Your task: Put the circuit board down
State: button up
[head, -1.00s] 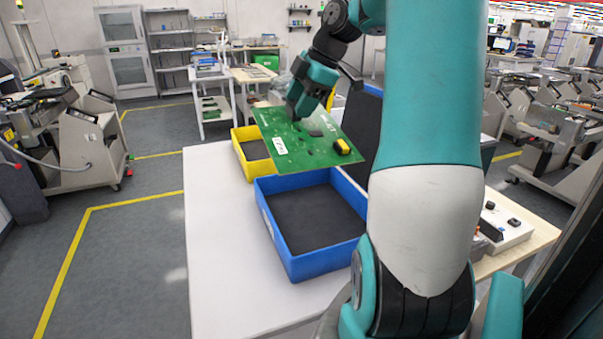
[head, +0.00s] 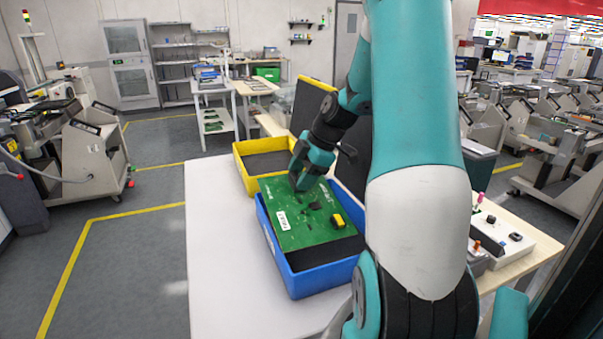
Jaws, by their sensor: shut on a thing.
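The green circuit board (head: 290,232) has a white label, dark chips and a yellow part at its right edge. It is over the blue tray (head: 318,286), near its rim, and covers most of the opening. I cannot tell whether it touches the tray floor. My gripper (head: 302,184) is shut on the far edge of the board; the fingertips are partly hidden. A strip of the tray's dark floor shows at the near side.
A yellow tray (head: 243,168) with a dark floor stands just behind the blue one on the white table (head: 222,262). The table is bare at left and front. A white box with knobs (head: 500,237) stands at the right.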

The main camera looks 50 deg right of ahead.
jog(key=shift+f+b, duration=0.5)
jog(key=shift+b, duration=0.1)
jog(key=shift+f, duration=0.1)
jog(key=o, duration=1.1)
jog(key=shift+o, duration=0.2)
